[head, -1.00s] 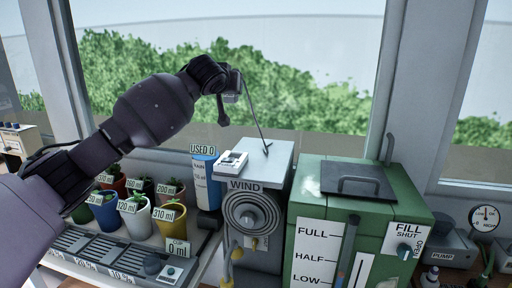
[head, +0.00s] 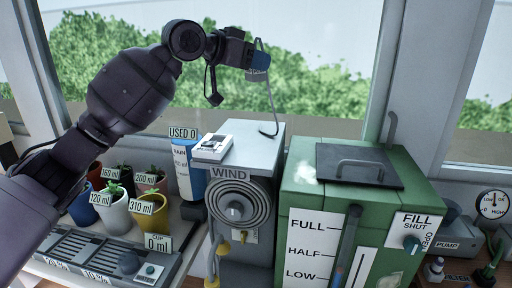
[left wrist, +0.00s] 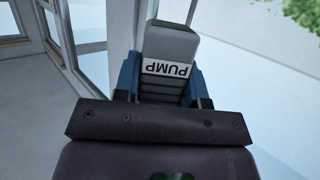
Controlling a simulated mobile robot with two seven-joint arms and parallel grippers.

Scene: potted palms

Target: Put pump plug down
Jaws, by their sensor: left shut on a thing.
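The pump plug is a grey block with a white label reading PUMP. It shows in the left wrist view (left wrist: 172,42) between the two blue fingers of my left gripper (left wrist: 167,82), which is shut on it. In the head view my left gripper (head: 258,60) is high in front of the window, above the grey WIND box (head: 262,150). The plug is small and partly hidden there. A thin grey cord hangs from the gripper, its bent end near the top of the WIND box. My right gripper is not in view.
A white device (head: 212,147) sits on the WIND box's left part. The green tank (head: 310,205) with a dark lid (head: 358,165) stands to the right. A grey PUMP unit (head: 447,232) is at far right. Potted plants (head: 145,213) and a blue container (head: 187,168) stand left.

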